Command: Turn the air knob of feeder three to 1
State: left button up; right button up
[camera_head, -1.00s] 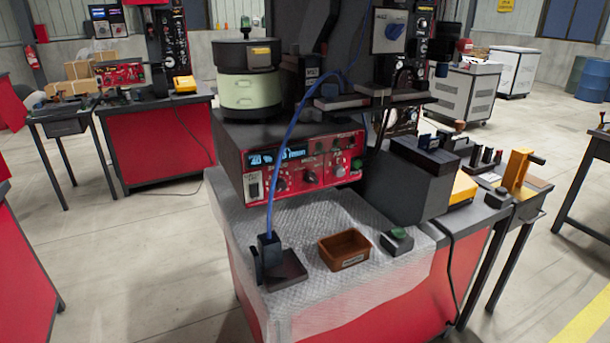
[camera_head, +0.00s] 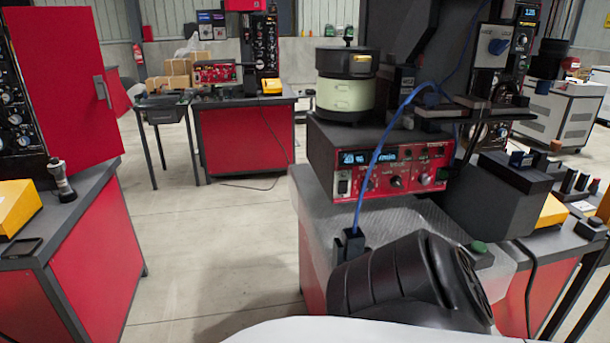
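A feeder control box with a red front panel (camera_head: 392,172) stands on the centre bench. It has a lit blue display (camera_head: 368,157), a rocker switch and several dark knobs; the middle knob (camera_head: 396,181) shows clearly. The labels are too small to read, so I cannot tell which knob is the air knob or which feeder number this is. A bowl feeder (camera_head: 346,93), black over pale green, sits on top of the box. Another red control panel (camera_head: 215,73) is on the far bench. Neither gripper shows in view.
A black link of my arm covers the bench front. A blue cable (camera_head: 377,152) hangs in front of the red panel. A dark grey block (camera_head: 495,205) stands to its right. A red bench (camera_head: 85,270) is at left, with clear floor (camera_head: 220,230) between.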

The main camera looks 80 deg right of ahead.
aim_at(424, 178)
jog(key=u, duration=0.1)
jog(key=k, duration=0.95)
jog(key=z, duration=1.8)
